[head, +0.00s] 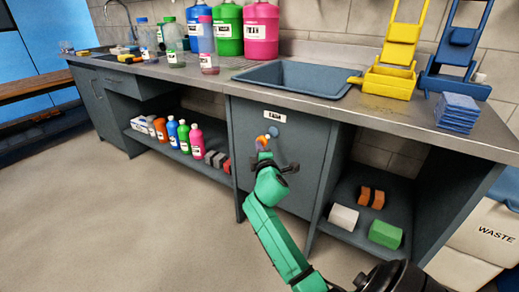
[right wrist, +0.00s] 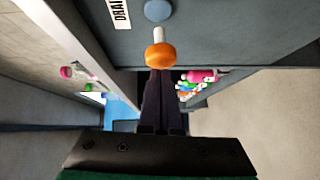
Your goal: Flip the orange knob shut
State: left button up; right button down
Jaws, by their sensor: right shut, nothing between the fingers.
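The orange knob (head: 261,140) is on the grey cabinet front under the sink, below a white label. In the right wrist view the orange knob (right wrist: 160,55) sits at the end of a short white stem that comes from a round blue base (right wrist: 158,10) on the panel. My right gripper (head: 266,153) is shut and empty, right at the knob. In the right wrist view its fingertips (right wrist: 159,72) meet the knob's lower edge in the picture; I cannot tell whether they touch. My left gripper is not in view.
The sink basin (head: 292,78) is set in the counter above. Open shelves flank the panel, with several bottles (head: 184,137) at left and a green block (head: 385,233) at right. A waste bin (head: 489,237) stands at far right. The floor at left is clear.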

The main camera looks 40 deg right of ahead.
aim_at(266, 142)
jog(key=shift+d, duration=0.15)
jog(key=d, duration=0.2)
jog(key=w+d, duration=0.1)
jog(key=d, duration=0.1)
jog(key=shift+w+p, duration=0.2)
jog(key=shift+p, duration=0.2)
jog(key=shift+d+r, duration=0.1)
jog(key=shift+d, duration=0.05)
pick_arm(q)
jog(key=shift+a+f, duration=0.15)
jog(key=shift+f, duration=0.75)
